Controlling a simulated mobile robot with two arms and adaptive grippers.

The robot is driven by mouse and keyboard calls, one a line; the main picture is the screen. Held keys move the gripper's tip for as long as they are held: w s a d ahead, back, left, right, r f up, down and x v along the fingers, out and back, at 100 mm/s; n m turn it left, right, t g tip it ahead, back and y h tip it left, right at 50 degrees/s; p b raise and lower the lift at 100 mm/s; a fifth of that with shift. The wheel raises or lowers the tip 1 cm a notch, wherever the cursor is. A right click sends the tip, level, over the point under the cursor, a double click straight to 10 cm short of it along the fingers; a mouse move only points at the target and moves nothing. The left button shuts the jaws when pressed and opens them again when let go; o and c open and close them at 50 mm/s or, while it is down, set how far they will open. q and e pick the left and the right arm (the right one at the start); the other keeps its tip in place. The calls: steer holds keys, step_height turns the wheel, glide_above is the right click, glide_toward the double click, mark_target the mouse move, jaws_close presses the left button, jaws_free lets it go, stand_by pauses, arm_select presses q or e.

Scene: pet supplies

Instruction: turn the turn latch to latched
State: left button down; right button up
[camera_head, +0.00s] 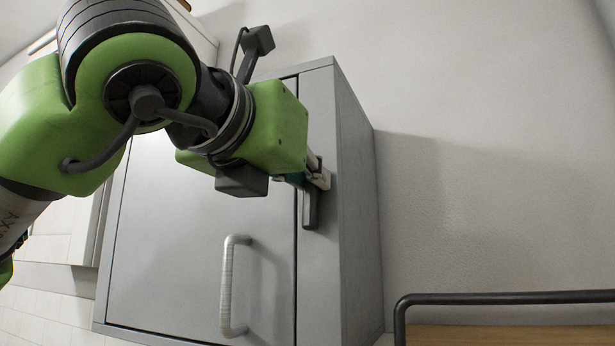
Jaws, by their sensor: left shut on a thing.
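The turn latch (311,208) is a dark bar on the front frame of a grey wall cabinet (190,240), just right of the door's edge. Its visible lower part hangs straight down; its upper part is partly hidden by my left gripper (318,177). The left gripper reaches in from the left and is shut on the latch near its upper end. My right gripper is not in view.
A pale door handle (228,285) stands out from the cabinet door below my left gripper. A black rail (500,298) over a wooden surface is at the lower right. The wall right of the cabinet is bare. Pale cabinetry (65,220) stands at the left.

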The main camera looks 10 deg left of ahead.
arm_select(q)
steer(key=shift+s+d+f+m+b, duration=0.1)
steer(key=shift+d+f+m+b, duration=0.05)
steer(key=shift+m, duration=2.75)
steer(key=shift+w+d+f+m+b, duration=0.1)
steer(key=shift+d+f+m, duration=0.05)
steer(key=shift+m, duration=2.75)
steer(key=shift+s+d+f+m+b, duration=0.1)
steer(key=shift+d+f+m+b, duration=0.05)
steer(key=shift+m, duration=2.75)
steer(key=c, duration=2)
jaws_free()
steer(key=shift+c, duration=0.2)
steer(key=shift+s, duration=0.1)
steer(key=s+a, duration=0.2)
steer(key=s, duration=1)
